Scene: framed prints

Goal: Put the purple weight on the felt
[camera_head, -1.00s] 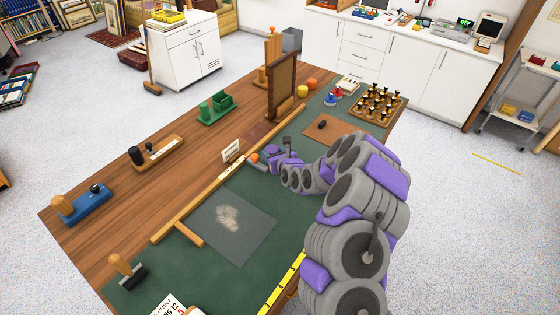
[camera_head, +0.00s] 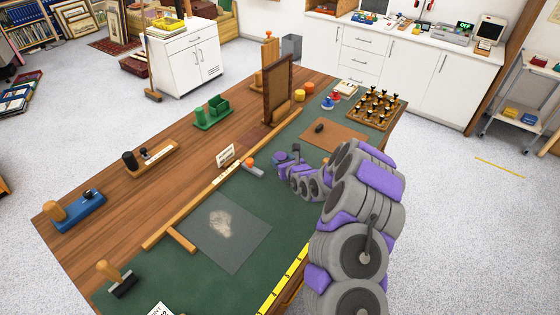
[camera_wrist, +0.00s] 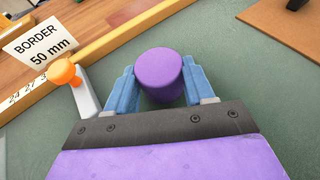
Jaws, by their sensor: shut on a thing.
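The purple weight (camera_wrist: 160,73) is a short cylinder standing between the two blue fingers of my gripper (camera_wrist: 161,88) in the wrist view. My gripper is shut on it, over the green mat. In the head view the purple weight (camera_head: 279,157) shows small at the tip of my gripper (camera_head: 285,162). I cannot tell whether its underside touches the mat.
An orange-knobbed stop (camera_wrist: 64,72) and a "BORDER 50 mm" card (camera_wrist: 43,46) stand at the wooden rail, left of the gripper. A grey sheet with a pale blot (camera_head: 225,232) lies on the mat. A brown board (camera_head: 333,135) bears a dark object. An upright frame (camera_head: 279,90) stands behind.

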